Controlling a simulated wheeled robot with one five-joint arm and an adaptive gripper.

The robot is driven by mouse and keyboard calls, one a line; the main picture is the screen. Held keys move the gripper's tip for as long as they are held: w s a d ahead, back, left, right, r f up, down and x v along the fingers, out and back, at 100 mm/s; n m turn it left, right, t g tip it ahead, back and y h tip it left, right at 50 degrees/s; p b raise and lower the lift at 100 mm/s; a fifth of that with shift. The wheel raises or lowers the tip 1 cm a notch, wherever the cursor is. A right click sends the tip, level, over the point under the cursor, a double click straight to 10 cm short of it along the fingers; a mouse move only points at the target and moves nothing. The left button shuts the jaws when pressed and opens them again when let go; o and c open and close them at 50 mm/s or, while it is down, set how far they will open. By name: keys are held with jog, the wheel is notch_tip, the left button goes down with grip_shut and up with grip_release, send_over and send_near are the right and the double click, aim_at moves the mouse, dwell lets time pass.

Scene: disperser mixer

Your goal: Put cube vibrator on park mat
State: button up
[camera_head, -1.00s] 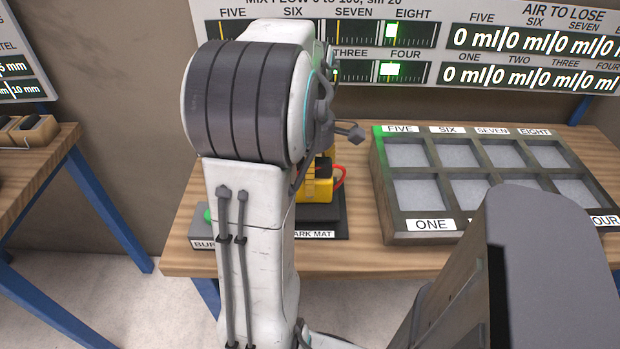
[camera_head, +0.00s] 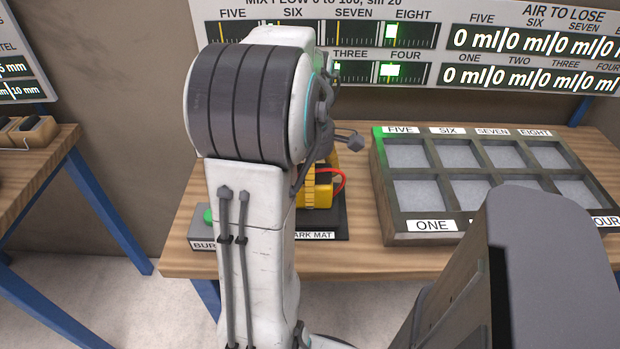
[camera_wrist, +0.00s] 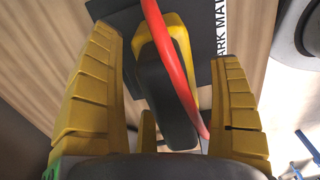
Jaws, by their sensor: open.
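The cube vibrator is a yellow block with a black upper part and a red loop. In the head view the vibrator (camera_head: 320,197) sits on the dark park mat (camera_head: 328,223), partly hidden behind my arm. In the wrist view the vibrator (camera_wrist: 162,85) lies between the two ridged yellow fingers of my gripper (camera_wrist: 168,48), with gaps on both sides. The gripper is open and holds nothing. The mat (camera_wrist: 202,28) shows under the vibrator, with its label at the right edge. In the head view the gripper is mostly hidden by my arm.
A grey tray (camera_head: 391,215) with numbered compartments stands right of the mat on the wooden table. A green button (camera_head: 208,215) on a labelled base is left of the mat, partly hidden by my arm. Display panels hang behind. Another table (camera_head: 62,150) stands at the left.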

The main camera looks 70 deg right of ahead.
notch_tip(320, 180, up, 12)
jog(key=p, duration=0.3)
jog(key=shift+r, duration=0.2)
dwell(0.4)
jog(key=w+a+f+m, duration=0.1)
jog(key=w+a+f, duration=0.1)
jog(key=w+a, duration=1.15)
jog(key=a+f+m+t, duration=0.1)
jog(key=a+f, duration=0.2)
jog(key=a, duration=0.7)
jog(key=s+a+f+m+t, duration=0.1)
jog(key=a+f+t, duration=0.1)
jog(key=a, duration=0.8)
jog(key=shift+f+m, duration=0.3)
jog(key=shift+f, duration=0.25)
jog(key=shift+r, duration=0.1)
notch_tip(320, 180, up, 6)
jog(key=p, duration=0.6)
jog(key=shift+r, duration=0.15)
